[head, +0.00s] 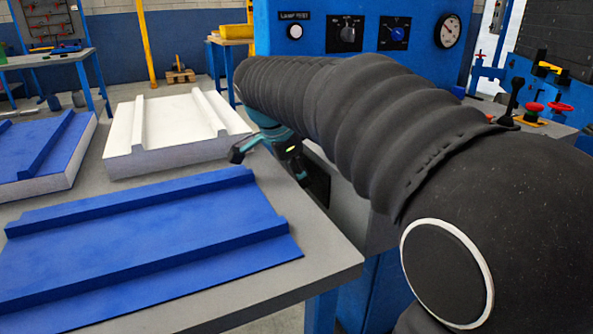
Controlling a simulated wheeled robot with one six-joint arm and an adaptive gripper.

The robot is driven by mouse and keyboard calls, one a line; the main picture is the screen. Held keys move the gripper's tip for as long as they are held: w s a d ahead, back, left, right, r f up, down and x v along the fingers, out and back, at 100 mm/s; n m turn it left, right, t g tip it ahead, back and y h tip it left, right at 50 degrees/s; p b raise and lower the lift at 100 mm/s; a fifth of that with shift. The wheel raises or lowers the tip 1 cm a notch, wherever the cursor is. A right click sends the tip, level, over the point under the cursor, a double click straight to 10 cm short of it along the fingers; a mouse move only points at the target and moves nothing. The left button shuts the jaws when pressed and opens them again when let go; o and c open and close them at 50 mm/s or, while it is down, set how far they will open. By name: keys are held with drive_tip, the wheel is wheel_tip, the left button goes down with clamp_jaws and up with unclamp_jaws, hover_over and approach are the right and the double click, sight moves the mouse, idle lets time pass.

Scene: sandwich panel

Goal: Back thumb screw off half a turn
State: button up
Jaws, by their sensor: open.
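I cannot pick out a thumb screw in the head view; my own ribbed black arm covers much of the middle and right, and may hide it. My gripper (270,166) shows only partly, teal and black, below the far end of the arm. Its dark fingers are spread apart with nothing seen between them. It is over the right edge of the grey table, in front of the blue machine (270,42). I cannot tell its distance from the machine's front.
The grey table (318,262) holds a blue ribbed panel (150,238), a white ribbed panel (165,125) and a blue-topped panel (45,150). The machine carries a lamp button (295,31), dark knobs (348,34) and a round gauge (448,31). A bench with red knobs (535,108) stands right.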

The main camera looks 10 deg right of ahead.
clamp_jaws()
drive_tip(key=shift+r+p, duration=0.15)
drive_tip(key=shift+p, duration=0.2)
drive_tip(key=shift+w+a+f+n+g+h+p, duration=0.1)
drive_tip(key=shift+w+n+g+h+p, duration=0.15)
drive_tip(key=shift+g+p, duration=1.05)
drive_tip(key=shift+w+d+f+n+g+h+p, duration=0.1)
drive_tip(key=shift+w+n+g+h+p, duration=0.15)
drive_tip(key=shift+g+p, duration=1.05)
drive_tip(key=shift+w+a+n+g+h+p, duration=0.1)
drive_tip(key=shift+n+g+h+p, duration=0.15)
drive_tip(key=shift+g+p, duration=1)
drive_tip(key=shift+p, duration=0.35)
